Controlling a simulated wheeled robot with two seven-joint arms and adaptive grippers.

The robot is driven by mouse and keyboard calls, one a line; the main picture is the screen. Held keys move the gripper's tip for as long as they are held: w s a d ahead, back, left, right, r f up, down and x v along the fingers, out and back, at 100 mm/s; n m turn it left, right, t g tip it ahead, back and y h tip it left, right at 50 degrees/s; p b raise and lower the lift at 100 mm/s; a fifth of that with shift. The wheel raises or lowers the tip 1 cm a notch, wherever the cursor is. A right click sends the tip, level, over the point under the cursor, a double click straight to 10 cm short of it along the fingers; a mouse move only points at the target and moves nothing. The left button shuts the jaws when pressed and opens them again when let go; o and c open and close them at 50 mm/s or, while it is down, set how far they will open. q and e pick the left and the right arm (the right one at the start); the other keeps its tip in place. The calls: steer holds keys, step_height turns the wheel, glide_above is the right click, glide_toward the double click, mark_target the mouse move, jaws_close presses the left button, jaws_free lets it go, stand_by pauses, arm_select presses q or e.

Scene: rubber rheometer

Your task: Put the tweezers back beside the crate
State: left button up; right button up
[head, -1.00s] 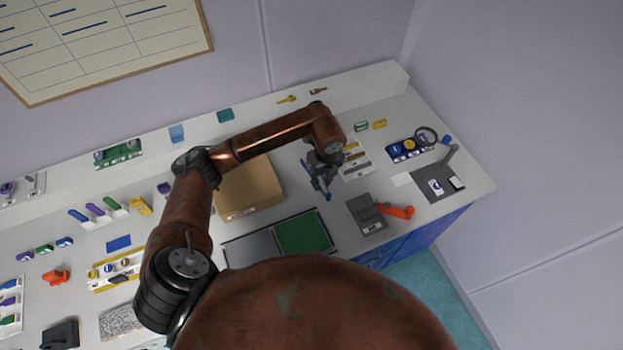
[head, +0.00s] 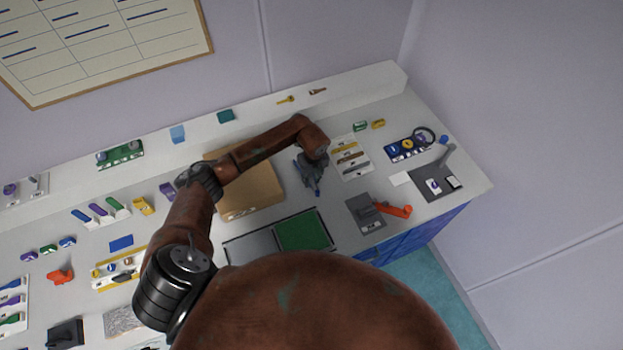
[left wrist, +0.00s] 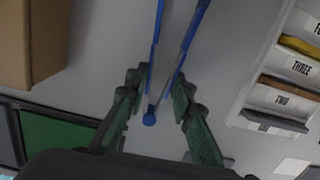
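The blue tweezers (left wrist: 153,62) show in the left wrist view as two legs spreading away from a rounded blue end. In the head view they are a small blue streak (head: 317,190). My left gripper (left wrist: 160,82) has its fingertips against the two sides of the tweezers, over the grey-white bench. In the head view my left gripper (head: 311,178) is just right of the brown box-like crate (head: 262,187), apart from it. The crate's side also shows at the left wrist view's left edge (left wrist: 45,45). My right gripper is not in view.
A white labelled rack (head: 365,163) with several slots stands right of my left gripper. A green-and-grey tray (head: 331,243) lies in front, and a grey device with an orange handle (head: 394,210) stands at the right.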

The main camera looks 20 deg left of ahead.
arm_select(q)
steer(key=shift+o, duration=0.6)
steer(key=shift+f, duration=0.1)
steer(key=o, duration=0.4)
step_height(320, 180, up, 12)
steer(key=b, duration=0.1)
steer(key=shift+s+d, duration=0.35)
steer(key=shift+d, duration=0.05)
